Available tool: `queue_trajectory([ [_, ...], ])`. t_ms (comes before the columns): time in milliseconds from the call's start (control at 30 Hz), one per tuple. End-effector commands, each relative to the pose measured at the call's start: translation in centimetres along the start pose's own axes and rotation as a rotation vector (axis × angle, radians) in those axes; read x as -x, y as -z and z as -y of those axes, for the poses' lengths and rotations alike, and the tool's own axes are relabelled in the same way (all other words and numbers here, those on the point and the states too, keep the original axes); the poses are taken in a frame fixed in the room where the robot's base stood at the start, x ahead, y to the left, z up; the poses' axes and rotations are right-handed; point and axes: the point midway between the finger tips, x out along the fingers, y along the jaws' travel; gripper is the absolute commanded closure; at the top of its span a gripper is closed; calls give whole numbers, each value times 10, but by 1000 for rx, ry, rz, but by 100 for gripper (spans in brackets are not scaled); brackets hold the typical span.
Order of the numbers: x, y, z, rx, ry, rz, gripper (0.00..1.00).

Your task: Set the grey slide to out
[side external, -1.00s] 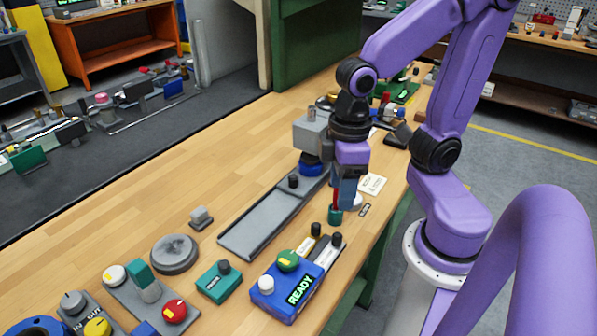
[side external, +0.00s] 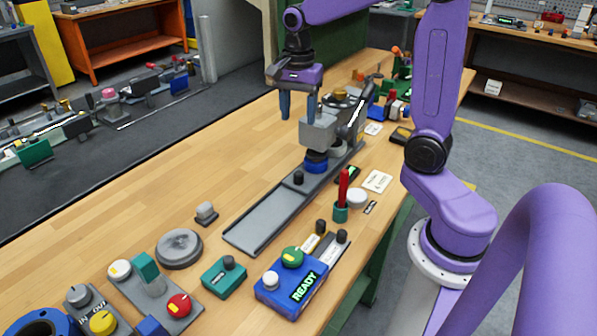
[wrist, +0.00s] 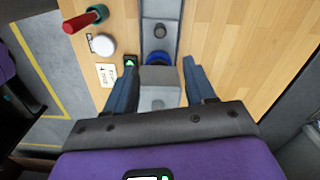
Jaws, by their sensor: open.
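A long grey track (side external: 265,222) lies on the bench, with a small black knob (side external: 298,178) on it. A grey block (side external: 318,131) stands above a blue collar (side external: 316,165) at the track's far part. I cannot tell for sure which grey part is the slide. My gripper (side external: 298,117) is open and empty, pointing down beside and above the grey block. In the wrist view the block (wrist: 160,76) shows between the fingers, apparently below them. The knob (wrist: 159,30) is ahead of it on the track.
A red rod (side external: 344,187) stands in a green cup (side external: 340,213) right of the track, beside a white disc (side external: 357,198). A blue READY box (side external: 277,302) and a teal box (side external: 224,280) are at the front. Bare wood lies left of the track.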

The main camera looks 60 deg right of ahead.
Motion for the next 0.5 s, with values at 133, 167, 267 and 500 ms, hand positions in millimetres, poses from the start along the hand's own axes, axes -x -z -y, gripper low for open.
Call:
queue_trajectory([
  [133,-10,1,0,-9,-3,0,45],
  [167,-14,1,0,-9,-4,0,45],
  [267,-30,1,-1,-7,-5,1,45],
  [500,-76,1,-1,-5,-6,0,45],
])
